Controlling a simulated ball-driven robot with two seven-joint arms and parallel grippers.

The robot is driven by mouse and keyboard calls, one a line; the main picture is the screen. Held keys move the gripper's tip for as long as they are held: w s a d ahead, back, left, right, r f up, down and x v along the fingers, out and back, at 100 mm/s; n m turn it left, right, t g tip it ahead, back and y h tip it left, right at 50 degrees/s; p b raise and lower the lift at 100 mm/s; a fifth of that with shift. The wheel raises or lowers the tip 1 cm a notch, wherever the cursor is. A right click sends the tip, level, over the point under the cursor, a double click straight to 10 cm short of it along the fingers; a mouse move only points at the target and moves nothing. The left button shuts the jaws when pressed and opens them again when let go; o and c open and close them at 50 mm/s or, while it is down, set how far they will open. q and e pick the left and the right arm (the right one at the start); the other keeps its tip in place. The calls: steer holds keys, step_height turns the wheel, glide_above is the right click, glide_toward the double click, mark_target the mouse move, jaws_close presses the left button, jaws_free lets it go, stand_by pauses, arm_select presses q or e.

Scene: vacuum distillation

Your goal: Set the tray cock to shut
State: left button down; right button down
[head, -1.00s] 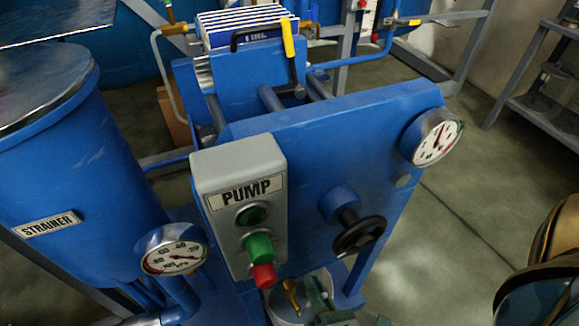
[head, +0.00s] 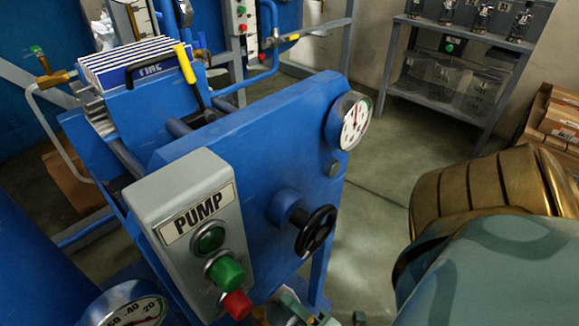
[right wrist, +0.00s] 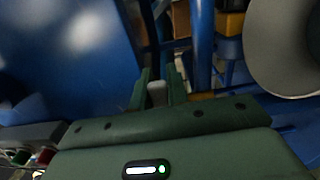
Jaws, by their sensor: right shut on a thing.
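The brass body of a cock (head: 259,315), which I take as the tray cock, shows only partly at the bottom edge of the head view, below the pump box. My right gripper (head: 300,312) is beside it, cut off by the bottom edge. In the right wrist view my green fingers (right wrist: 157,88) are shut around a small pale grey piece (right wrist: 157,94), seemingly the cock's handle. A bit of brass (right wrist: 201,96) shows just right of the fingers. The handle's angle is unclear. My left gripper is not in view.
The grey pump box (head: 190,235) with green and red buttons is close to the gripper's left. A black handwheel (head: 316,231) and a gauge (head: 350,120) project from the blue plate (head: 250,150). The floor (head: 375,225) to the right is open. A shelf (head: 445,85) stands behind.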

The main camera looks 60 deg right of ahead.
steer(key=shift+f, duration=0.2)
stand_by(0.3)
steer(key=c, duration=1.4)
jaws_free()
steer(key=shift+o, duration=0.2)
